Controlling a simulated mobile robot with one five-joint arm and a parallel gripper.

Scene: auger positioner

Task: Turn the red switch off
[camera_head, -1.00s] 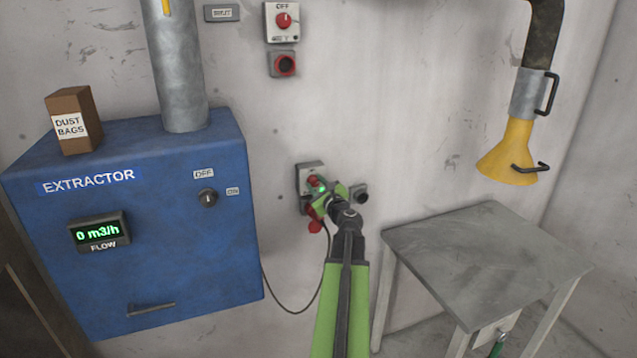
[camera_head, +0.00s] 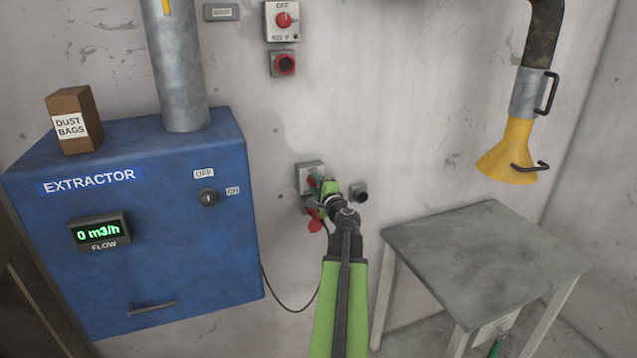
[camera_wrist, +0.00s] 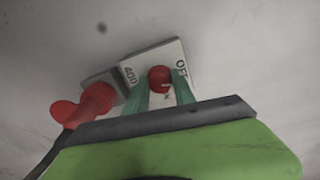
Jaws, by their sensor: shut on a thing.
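The red switch (camera_wrist: 160,77) is a round red knob on a pale plate marked OFF at one end and 400 at the other. In the wrist view it sits between the two green fingers of my gripper (camera_wrist: 162,92), which is shut on it. In the head view my gripper (camera_head: 322,186) reaches the small wall box (camera_head: 309,172) right of the extractor and hides most of the knob. A white mark shows on the knob, but its exact setting is hard to tell.
A red plug (camera_wrist: 92,102) with a dark cable is beside the switch box. A second red knob (camera_head: 284,20) marked OFF is higher on the wall. The blue extractor (camera_head: 140,280) reads 0 m3/h. A grey table (camera_head: 480,250) and yellow hood (camera_head: 510,155) are at right.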

